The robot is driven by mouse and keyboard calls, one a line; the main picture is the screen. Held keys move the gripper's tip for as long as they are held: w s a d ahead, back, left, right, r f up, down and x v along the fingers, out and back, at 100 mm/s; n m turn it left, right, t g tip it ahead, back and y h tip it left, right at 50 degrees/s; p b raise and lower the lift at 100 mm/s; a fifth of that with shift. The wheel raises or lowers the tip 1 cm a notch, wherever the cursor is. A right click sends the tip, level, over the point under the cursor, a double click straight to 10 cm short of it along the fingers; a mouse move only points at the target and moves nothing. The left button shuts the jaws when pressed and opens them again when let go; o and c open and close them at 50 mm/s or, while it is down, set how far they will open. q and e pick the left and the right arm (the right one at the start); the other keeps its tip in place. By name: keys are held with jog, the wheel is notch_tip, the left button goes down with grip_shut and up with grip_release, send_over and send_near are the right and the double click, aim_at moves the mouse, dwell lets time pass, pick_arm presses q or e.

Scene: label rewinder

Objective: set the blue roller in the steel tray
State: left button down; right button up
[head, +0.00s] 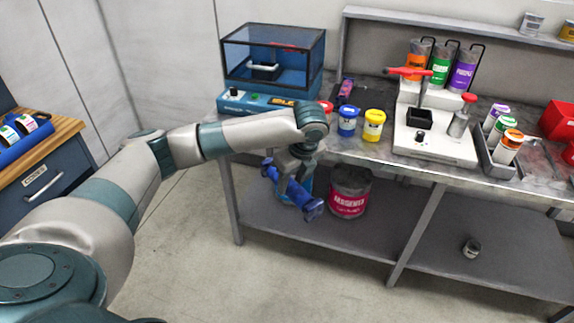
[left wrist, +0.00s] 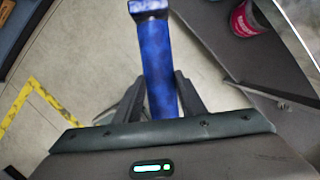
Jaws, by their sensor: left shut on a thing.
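The blue roller (head: 312,209) is a shiny blue bar with wider ends. My left gripper (head: 294,188) is shut on it and holds it in front of the bench, below the top's front edge. In the left wrist view the blue roller (left wrist: 158,60) runs up between the two dark fingers of the left gripper (left wrist: 160,90), with one end block beyond them. In the head view the roller is tilted, and its middle is partly covered by the gripper. I cannot identify an empty steel tray in either view. My right gripper is not in view.
The bench top (head: 350,150) carries a blue glass-fronted machine (head: 272,60), small pots, a white device (head: 435,143) and a grey holder with bottles (head: 482,158). A large red-labelled can (head: 350,190) stands on the lower shelf close to the roller. Floor in front is clear.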

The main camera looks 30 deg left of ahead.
pick_arm(q)
jog(key=s+d+f+n+g+h+b, duration=0.1)
jog(key=s+d+f+n+g, duration=0.1)
jog(key=s+d+f+n, duration=0.3)
jog(key=s+d+f+n+g+h+b, duration=0.1)
jog(key=s+d+f+n, duration=0.4)
jog(key=s+n, duration=0.9)
jog(key=d+n+g+h, duration=0.1)
jog(key=d+n, duration=0.2)
jog(key=shift+s, duration=0.2)
jog(key=shift+a, duration=0.1)
